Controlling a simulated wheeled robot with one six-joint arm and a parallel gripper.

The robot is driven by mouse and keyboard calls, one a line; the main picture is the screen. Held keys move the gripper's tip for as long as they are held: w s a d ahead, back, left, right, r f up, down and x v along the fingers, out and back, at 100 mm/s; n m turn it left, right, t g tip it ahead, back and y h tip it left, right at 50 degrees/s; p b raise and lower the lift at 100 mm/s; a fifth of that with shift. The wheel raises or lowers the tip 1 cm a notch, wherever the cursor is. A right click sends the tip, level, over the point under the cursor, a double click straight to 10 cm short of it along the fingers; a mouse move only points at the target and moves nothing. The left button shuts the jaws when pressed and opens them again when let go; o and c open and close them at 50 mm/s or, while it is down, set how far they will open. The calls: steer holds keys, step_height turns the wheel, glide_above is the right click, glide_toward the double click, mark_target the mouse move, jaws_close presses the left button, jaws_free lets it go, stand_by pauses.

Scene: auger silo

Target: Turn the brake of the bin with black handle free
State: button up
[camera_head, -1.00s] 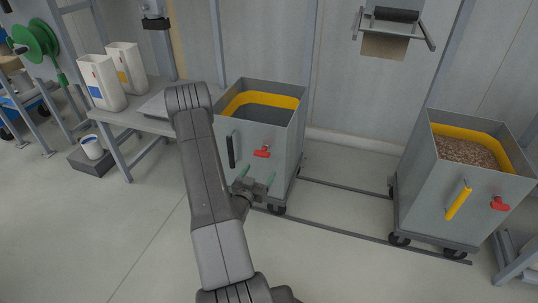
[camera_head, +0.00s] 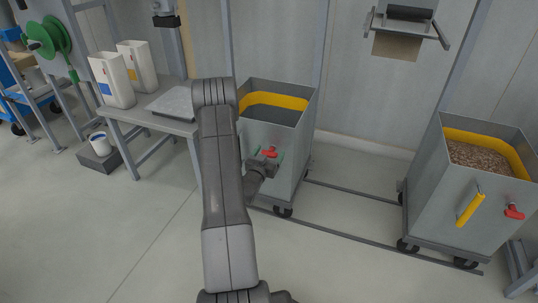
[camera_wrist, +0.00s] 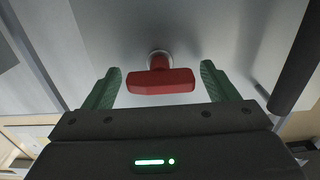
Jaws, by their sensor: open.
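The grey bin (camera_head: 292,150) with a yellow inner rim stands left of centre in the head view. Its red brake handle (camera_head: 269,153) is on the front face and also shows in the wrist view (camera_wrist: 160,82) as a red T-bar on a round pale collar. My gripper (camera_head: 266,157) is open at this front face. In the wrist view its green fingers (camera_wrist: 161,68) stand on either side of the red bar, with gaps on both sides. The black handle (camera_wrist: 298,62) shows at the right of the wrist view; my arm hides it in the head view.
A second bin (camera_head: 440,195) with a yellow handle (camera_head: 470,209), its own red brake (camera_head: 514,212) and grain inside stands at the right. Floor rails (camera_head: 330,231) run between the bins. A table (camera_head: 165,115) with white containers stands at the left. The foreground floor is clear.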

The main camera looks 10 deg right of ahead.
steer(key=c, duration=1)
steer(key=shift+n, duration=0.4)
steer(key=n+b, duration=0.1)
steer(key=n, duration=0.2)
steer(key=shift+f+b, duration=0.1)
steer(key=shift+b, duration=0.25)
steer(key=n, duration=0.5)
steer(key=shift+a+b, duration=0.1)
steer(key=shift+b, duration=0.3)
steer(key=n, duration=0.5)
steer(key=shift+w, duration=0.1)
steer(key=n, duration=0.4)
steer(key=shift+o, duration=0.2)
steer(key=shift+f, duration=0.1)
